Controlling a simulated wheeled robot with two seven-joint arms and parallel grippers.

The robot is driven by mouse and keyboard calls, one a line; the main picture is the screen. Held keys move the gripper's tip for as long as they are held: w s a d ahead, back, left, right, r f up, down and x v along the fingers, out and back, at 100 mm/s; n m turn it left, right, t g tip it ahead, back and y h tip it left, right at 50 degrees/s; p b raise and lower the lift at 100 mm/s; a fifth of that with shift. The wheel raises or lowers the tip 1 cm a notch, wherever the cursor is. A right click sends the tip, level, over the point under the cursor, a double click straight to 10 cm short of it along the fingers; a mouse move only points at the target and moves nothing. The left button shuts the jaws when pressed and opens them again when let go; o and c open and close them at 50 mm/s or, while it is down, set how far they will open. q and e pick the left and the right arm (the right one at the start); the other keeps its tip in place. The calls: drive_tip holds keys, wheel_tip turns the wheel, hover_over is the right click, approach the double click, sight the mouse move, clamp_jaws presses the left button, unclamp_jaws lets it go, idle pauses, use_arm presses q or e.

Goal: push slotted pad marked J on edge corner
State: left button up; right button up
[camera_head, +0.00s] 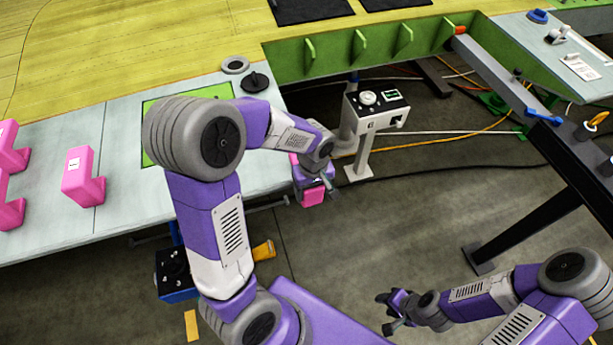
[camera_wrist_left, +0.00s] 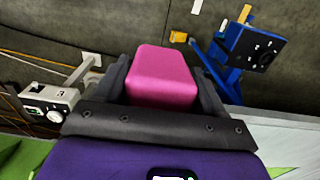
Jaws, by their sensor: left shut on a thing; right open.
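My left gripper (camera_head: 316,186) is shut on a pink pad (camera_head: 312,197). It holds the pad in the air, just off the right edge of the pale table (camera_head: 120,215). In the left wrist view the pink pad (camera_wrist_left: 160,72) sits between the two dark fingers. Its slot and any letter J are not visible in either view. The green edge frame (camera_head: 345,48) of the yellow panel is behind and above the gripper in the head view, apart from the pad. I cannot tell which corner is meant. My right gripper (camera_head: 393,312) is open and empty over the floor.
Several other pink pads stand on the table's left, one (camera_head: 84,178) bearing a white label. A white control box on a post (camera_head: 376,108) stands right of the left gripper. A blue box (camera_head: 175,275) is below the table edge. A dark beam (camera_head: 530,220) slants at right.

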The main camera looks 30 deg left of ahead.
use_arm(q)
drive_tip(key=s+d+b, duration=0.1)
drive_tip(key=s+d, duration=0.3)
drive_tip(key=d, duration=0.1)
drive_tip(key=shift+s+d+r, duration=0.15)
drive_tip(key=shift+s+d, duration=0.1)
drive_tip(key=shift+s, duration=0.1)
idle(0.7)
drive_tip(key=shift+w+a+r+g+h+p, duration=0.2)
drive_tip(key=shift+w+a+p, duration=0.2)
drive_tip(key=shift+a+p, duration=0.2)
drive_tip(key=shift+w+a+r+g+h+p, duration=0.1)
drive_tip(key=shift+w+a+h+p, duration=0.1)
drive_tip(key=shift+w+a+p, duration=0.35)
drive_tip(key=shift+s, duration=0.1)
idle(0.6)
drive_tip(key=shift+w+a+f, duration=0.15)
drive_tip(key=shift+w+a, duration=0.9)
drive_tip(key=shift+a, duration=0.15)
drive_tip(key=shift+w+a+f, duration=0.15)
drive_tip(key=shift+w+a, duration=0.9)
drive_tip(key=shift+a, duration=0.15)
